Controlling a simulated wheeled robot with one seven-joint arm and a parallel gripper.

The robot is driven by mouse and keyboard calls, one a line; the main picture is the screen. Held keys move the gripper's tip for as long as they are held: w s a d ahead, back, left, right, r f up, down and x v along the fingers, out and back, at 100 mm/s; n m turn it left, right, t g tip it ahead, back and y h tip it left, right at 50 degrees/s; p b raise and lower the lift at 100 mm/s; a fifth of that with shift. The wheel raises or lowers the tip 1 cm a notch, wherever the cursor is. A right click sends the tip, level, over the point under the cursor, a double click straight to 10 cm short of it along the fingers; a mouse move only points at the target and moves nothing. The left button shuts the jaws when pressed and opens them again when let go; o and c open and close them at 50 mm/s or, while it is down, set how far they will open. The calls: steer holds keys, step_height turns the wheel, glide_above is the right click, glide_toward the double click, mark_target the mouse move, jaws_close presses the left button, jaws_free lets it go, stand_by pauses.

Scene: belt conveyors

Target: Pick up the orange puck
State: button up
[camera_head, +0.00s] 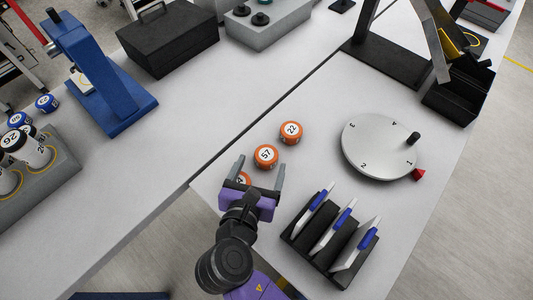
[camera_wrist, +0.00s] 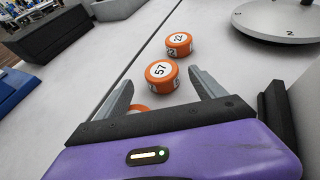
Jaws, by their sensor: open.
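Three orange pucks with white number faces are on the light table. Puck 57 (camera_head: 266,156) lies just ahead of my gripper, and it also shows in the wrist view (camera_wrist: 161,75). Puck 22 (camera_head: 291,132) lies farther off, up and to the right, and in the wrist view (camera_wrist: 179,44) it is behind puck 57. A third orange puck (camera_head: 243,178) is mostly hidden by my gripper; only an orange edge (camera_wrist: 138,108) shows between the fingers in the wrist view. My gripper (camera_head: 260,170) is open, its two grey fingers spread either side of this third puck. I cannot tell whether they touch it.
A black rack (camera_head: 322,250) with blue-and-white items stands right of my gripper. A round numbered turntable (camera_head: 380,147) is at the right. A blue press-like stand (camera_head: 110,90) and a black box (camera_head: 167,38) are on the left table. Table surface around the pucks is clear.

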mark_target(265, 159)
steer(key=shift+p+x, duration=0.35)
steer(key=shift+x, duration=2.3)
steer(key=shift+s, duration=0.1)
steer(key=c, duration=1.5)
